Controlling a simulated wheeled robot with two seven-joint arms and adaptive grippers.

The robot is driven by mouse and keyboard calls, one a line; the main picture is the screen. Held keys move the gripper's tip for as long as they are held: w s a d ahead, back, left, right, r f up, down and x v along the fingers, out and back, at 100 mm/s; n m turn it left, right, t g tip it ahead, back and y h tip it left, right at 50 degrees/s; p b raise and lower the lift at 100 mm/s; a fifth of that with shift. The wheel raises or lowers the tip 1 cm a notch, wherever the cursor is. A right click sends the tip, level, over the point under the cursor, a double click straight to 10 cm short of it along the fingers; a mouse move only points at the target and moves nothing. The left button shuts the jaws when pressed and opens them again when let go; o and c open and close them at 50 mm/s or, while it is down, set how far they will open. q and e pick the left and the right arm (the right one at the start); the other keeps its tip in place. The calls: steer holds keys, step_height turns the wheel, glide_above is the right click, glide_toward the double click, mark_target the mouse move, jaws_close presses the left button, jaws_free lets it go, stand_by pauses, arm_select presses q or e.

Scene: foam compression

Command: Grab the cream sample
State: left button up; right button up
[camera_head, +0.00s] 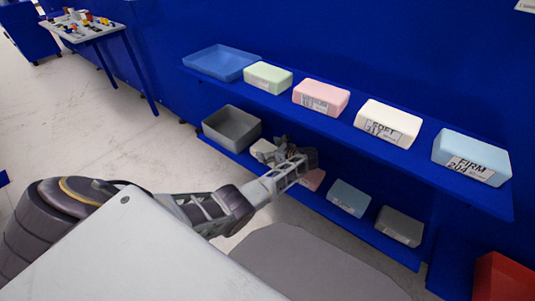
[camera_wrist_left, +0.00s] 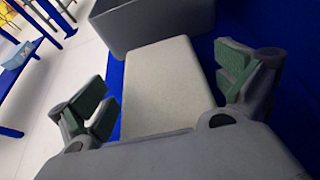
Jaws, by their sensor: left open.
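A cream block (camera_head: 262,148) lies on the lower shelf, partly hidden behind my left gripper (camera_head: 280,150). In the left wrist view the pale cream block (camera_wrist_left: 165,90) lies between the two spread, green-padded fingers of my left gripper (camera_wrist_left: 167,88). Gaps show beside it, and the fingers do not appear to press on it. Another cream block (camera_head: 388,122), labelled SOFT, sits on the upper shelf. My right gripper is not in view.
The upper shelf holds a blue tray (camera_head: 217,56) and green, pink and light-blue blocks. The lower shelf holds a grey bin (camera_head: 231,128), also in the wrist view (camera_wrist_left: 150,25), a pink block (camera_head: 311,180), a blue block (camera_head: 348,198) and a grey block (camera_head: 399,227).

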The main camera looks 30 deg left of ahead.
arm_select(q)
steer(key=shift+c, duration=0.3)
steer(key=c, duration=0.6)
steer(key=shift+s, duration=0.1)
steer(key=shift+c, duration=0.2)
